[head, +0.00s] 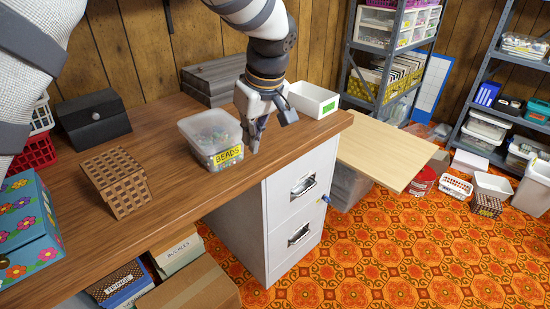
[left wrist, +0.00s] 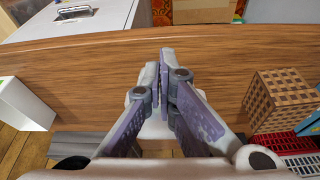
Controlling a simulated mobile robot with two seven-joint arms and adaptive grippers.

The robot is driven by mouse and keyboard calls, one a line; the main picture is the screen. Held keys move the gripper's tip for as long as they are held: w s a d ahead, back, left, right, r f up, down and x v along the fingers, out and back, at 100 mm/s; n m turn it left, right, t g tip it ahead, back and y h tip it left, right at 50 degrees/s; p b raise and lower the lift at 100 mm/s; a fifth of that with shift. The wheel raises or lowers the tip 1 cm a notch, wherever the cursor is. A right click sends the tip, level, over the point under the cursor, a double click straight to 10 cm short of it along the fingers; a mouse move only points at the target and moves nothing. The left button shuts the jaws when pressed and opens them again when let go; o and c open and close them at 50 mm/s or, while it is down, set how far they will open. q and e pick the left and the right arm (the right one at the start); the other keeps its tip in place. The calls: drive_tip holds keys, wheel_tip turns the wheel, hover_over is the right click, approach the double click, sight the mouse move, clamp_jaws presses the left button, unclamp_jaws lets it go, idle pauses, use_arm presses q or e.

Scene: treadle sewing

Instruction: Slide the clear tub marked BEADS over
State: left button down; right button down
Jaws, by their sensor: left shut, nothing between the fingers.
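The clear tub marked BEADS (head: 211,138) stands upright on the brown wooden desk (head: 175,190), near its front edge, in the head view. It holds small beads and has a yellow label on its front. My left gripper (head: 252,147) points down just right of the tub, with its fingertips low over the desk. Its fingers are shut and empty; whether they touch the tub's side I cannot tell. My right gripper is not in view.
A checkered box (head: 115,182) stands left of the tub, with clear desk between. A white open box (head: 312,100) is behind and right of the gripper. Grey boxes (head: 215,80) stand behind the tub. The desk's front edge drops to a white drawer cabinet (head: 285,220).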

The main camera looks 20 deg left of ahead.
sight(214, 141)
use_arm(q)
drive_tip(key=b+x, duration=0.1)
drive_tip(key=x, duration=0.9)
drive_tip(key=shift+s+f, duration=0.1)
drive_tip(key=a, duration=0.1)
drive_tip(key=w+a, duration=0.1)
drive_tip(key=a, duration=0.1)
drive_tip(key=shift+w+a, duration=0.1)
drive_tip(key=shift+w, duration=0.2)
drive_tip(key=shift+w+a, duration=0.15)
drive_tip(key=shift+a, duration=0.15)
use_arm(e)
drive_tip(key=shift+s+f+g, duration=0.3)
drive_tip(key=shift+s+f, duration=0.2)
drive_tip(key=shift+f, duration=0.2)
